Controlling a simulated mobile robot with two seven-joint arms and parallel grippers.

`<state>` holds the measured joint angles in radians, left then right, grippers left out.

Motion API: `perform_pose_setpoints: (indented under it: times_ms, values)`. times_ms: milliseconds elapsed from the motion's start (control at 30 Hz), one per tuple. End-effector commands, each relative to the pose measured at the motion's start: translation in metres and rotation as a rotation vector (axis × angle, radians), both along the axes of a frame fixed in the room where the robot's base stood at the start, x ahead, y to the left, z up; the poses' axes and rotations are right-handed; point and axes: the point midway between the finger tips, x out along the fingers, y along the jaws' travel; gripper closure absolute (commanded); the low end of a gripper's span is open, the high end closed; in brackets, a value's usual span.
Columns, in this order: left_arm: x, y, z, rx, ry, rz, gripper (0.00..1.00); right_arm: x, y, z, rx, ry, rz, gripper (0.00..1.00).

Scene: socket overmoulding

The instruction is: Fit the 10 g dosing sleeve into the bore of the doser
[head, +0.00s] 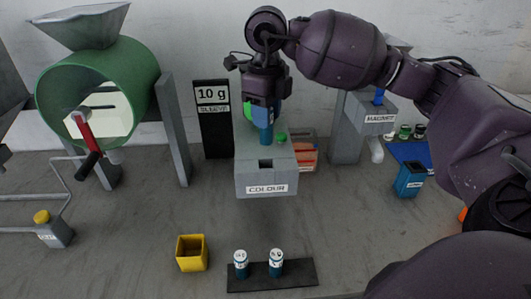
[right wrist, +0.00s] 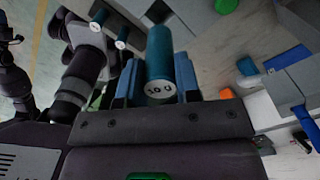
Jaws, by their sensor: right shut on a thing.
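The 10 g dosing sleeve (head: 266,134) is a teal cylinder held upright in my right gripper (head: 265,112). In the right wrist view the sleeve (right wrist: 160,55) lies between two blue fingers, and its pale end face reads 10 g. The doser (head: 254,180) is a grey block labelled COLOUR, with a dark square opening in its top near the front. The sleeve's lower end shows behind that opening in the head view; I cannot tell its height above the doser. My left gripper is not seen.
Two more teal sleeves, one (head: 241,268) left and one (head: 276,266) right, stand on a dark strip (head: 300,278). A yellow bin (head: 191,254) stands left of it. A black 10 g sign (head: 213,125) and a green button (head: 282,137) are close to the doser.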

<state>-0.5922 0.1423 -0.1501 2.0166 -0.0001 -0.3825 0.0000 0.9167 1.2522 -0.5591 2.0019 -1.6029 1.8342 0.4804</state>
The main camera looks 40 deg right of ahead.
Motion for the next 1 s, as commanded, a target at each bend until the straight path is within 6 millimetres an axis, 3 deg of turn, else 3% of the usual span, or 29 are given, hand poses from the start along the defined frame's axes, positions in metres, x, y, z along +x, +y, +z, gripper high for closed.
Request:
perform_pose_setpoints:
  times_ms: [100, 233, 533, 800, 1000]
  values:
    - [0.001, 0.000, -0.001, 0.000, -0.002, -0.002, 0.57, 0.000, 0.000, -0.027, 0.001, 0.004, 0.001, 0.96]
    - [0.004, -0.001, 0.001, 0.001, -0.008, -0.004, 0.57, 0.000, 0.000, -0.047, 0.001, 0.002, 0.002, 0.96]
    - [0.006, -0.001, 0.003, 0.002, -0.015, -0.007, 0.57, 0.000, 0.000, -0.065, 0.001, 0.000, 0.002, 0.96]
    - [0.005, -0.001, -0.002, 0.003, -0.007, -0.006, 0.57, 0.000, 0.000, -0.099, 0.001, 0.001, 0.001, 0.96]
    - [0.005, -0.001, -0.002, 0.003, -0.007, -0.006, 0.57, 0.000, 0.000, -0.100, 0.000, -0.001, 0.001, 0.96]
